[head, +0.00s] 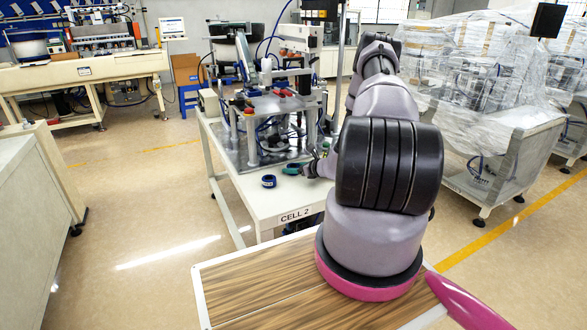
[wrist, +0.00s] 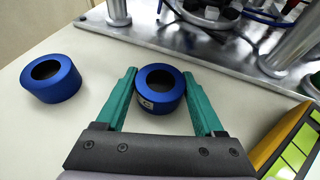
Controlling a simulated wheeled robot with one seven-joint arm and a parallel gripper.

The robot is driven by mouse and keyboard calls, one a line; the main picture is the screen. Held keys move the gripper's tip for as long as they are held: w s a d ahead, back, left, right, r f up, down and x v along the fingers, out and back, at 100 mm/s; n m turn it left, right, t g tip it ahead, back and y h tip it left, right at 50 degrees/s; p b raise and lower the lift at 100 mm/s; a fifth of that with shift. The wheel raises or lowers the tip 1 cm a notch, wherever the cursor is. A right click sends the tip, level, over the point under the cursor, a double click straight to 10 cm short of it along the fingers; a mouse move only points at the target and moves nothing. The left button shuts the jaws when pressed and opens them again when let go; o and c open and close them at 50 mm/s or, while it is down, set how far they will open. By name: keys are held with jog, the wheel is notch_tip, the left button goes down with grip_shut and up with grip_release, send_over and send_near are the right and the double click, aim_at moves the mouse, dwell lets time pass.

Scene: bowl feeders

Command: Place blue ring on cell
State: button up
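My gripper (wrist: 160,78) has teal fingers, and a blue ring (wrist: 146,102) with a small white label sits between their tips. Both fingers meet the ring's sides with no clear gap, so the gripper looks shut on it. The ring is low at the white top of the cell 2 table (head: 262,205); I cannot tell whether it touches the surface. A second blue ring (wrist: 52,90) stands apart to the left on the tabletop; it also shows in the head view (head: 269,182). In the head view the teal fingers (head: 293,169) show beside my arm, and the held ring is not clear.
A metal fixture plate with posts (head: 270,125) stands just behind the rings. A yellow and green object (wrist: 292,145) is at the wrist view's lower right. The white tabletop between the rings and at front left is free. Wrapped machines (head: 475,90) stand at the right.

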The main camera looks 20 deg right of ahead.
jog(key=o, duration=0.3)
jog(key=shift+r, duration=0.15)
jog(key=v, duration=1.2)
jog(key=shift+d, duration=0.1)
jog(key=s+a+r+n+g+y, duration=0.2)
jog(key=a+r+n+g+y, duration=0.15)
jog(key=a+r+n, duration=0.8)
jog(key=s+a+r+n+g+y, duration=0.3)
jog(key=a+r, duration=0.5)
jog(key=r, duration=0.9)
jog(key=s+a+r+n+h, duration=0.1)
jog(key=s+r+n+h, duration=0.3)
jog(key=s+r, duration=0.5)
jog(key=s+a+r+n+t+h, duration=0.1)
jog(key=s+r+n+h, duration=0.4)
jog(key=s+r+n, duration=0.4)
jog(key=shift+s+a, duration=0.4)
jog(key=shift+s, duration=1.4)
